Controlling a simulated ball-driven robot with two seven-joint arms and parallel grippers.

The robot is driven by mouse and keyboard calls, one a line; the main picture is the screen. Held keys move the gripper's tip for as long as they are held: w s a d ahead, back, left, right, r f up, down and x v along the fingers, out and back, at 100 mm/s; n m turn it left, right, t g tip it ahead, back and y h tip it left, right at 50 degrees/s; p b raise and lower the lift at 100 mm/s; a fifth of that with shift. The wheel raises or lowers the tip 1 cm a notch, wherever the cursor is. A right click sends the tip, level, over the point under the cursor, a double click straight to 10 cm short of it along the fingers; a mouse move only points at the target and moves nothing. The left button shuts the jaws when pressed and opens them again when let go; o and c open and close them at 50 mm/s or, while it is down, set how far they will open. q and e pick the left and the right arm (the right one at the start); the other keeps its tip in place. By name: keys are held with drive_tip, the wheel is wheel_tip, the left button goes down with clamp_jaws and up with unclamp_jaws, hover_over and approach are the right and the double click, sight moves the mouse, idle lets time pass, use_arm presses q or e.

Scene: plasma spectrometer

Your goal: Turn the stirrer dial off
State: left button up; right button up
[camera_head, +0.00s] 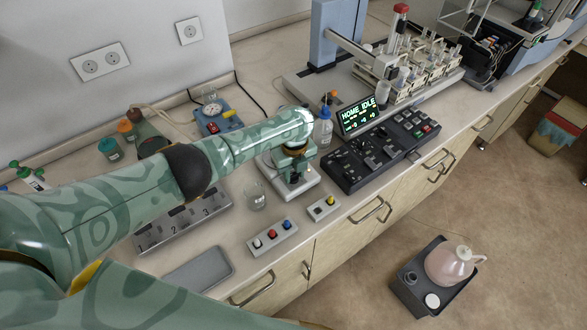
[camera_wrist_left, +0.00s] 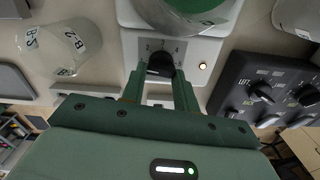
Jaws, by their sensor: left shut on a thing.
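The stirrer (camera_head: 308,182) is a white flat box on the bench in the head view, partly covered by my left gripper (camera_head: 294,178). In the left wrist view, the stirrer's front panel (camera_wrist_left: 190,50) shows a black dial (camera_wrist_left: 160,66) with small marks around it and a lit round indicator (camera_wrist_left: 203,66) to its right. My left gripper (camera_wrist_left: 160,80) has its two fingers on either side of the dial and is shut on it. The dial's exact pointer position is hard to read. My right gripper is in neither view.
A glass beaker (camera_head: 255,196) stands left of the stirrer. A button box (camera_head: 272,236) and a small yellow-button box (camera_head: 323,208) lie in front. A black control panel (camera_head: 380,150) is close on the right, with a blue-capped bottle (camera_head: 323,130) behind.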

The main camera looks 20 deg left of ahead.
sight(295, 174)
use_arm(q)
drive_tip(key=n, duration=0.2)
drive_tip(key=n+p, duration=0.1)
drive_tip(key=n, duration=0.2)
drive_tip(key=shift+w+r+n, duration=0.15)
drive_tip(key=shift+w+n, duration=0.05)
drive_tip(key=shift+n, duration=0.1)
drive_tip(key=n+p, duration=0.1)
drive_tip(key=n, duration=0.3)
drive_tip(key=shift+w+n, duration=0.15)
drive_tip(key=shift+n, duration=0.25)
drive_tip(key=o, duration=0.7)
wheel_tip(295, 174, up, 16)
drive_tip(key=p, duration=1.1)
